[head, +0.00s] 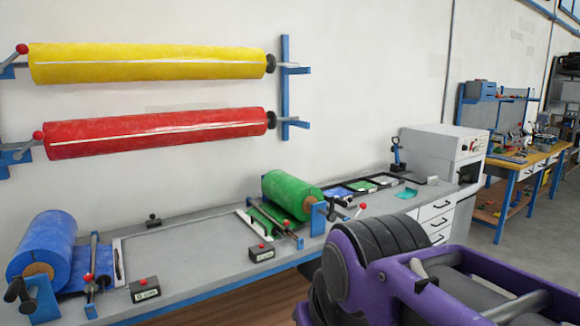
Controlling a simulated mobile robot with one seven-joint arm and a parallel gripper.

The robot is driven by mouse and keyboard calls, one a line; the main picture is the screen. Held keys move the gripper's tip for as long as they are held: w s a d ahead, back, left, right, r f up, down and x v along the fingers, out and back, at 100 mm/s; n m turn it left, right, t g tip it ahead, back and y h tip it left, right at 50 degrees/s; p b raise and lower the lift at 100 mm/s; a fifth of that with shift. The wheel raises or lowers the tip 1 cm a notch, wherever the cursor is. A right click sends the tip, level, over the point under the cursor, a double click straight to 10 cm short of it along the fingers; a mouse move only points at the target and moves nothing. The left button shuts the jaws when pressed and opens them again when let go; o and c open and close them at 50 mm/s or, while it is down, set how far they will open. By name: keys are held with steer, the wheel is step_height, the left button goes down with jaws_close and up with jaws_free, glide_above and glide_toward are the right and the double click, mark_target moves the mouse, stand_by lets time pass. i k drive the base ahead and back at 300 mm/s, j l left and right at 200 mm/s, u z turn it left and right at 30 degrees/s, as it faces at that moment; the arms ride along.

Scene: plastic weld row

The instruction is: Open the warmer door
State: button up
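A white box-shaped machine (430,150) stands at the far right end of the grey bench, against the wall. It looks like the warmer. My purple and black arm fills the lower right of the head view, in front of and below the machine. My gripper is not visible.
The long grey bench (185,245) carries a blue roll (45,245), a green roll (290,192) and small control boxes. Yellow (150,63) and red (155,132) rolls hang on the wall. White drawers (437,213) sit under the machine. Floor shows beyond, before a wooden-topped workbench (530,160).

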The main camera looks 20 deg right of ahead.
mark_target(455, 166)
steer(key=z, duration=1.35)
steer(key=i+z, duration=0.15)
steer(key=z, duration=0.2)
steer(key=i+l+z, duration=0.1)
steer(key=i+z, duration=0.2)
steer(key=i, duration=1.95)
steer(key=i+l, duration=0.1)
steer(key=i, duration=1.1)
steer(key=i+u, duration=0.25)
steer(key=i, duration=0.25)
steer(key=i+l+u, duration=0.25)
steer(key=i, duration=0.2)
steer(key=i+j, duration=0.2)
steer(key=i+j+u, duration=0.05)
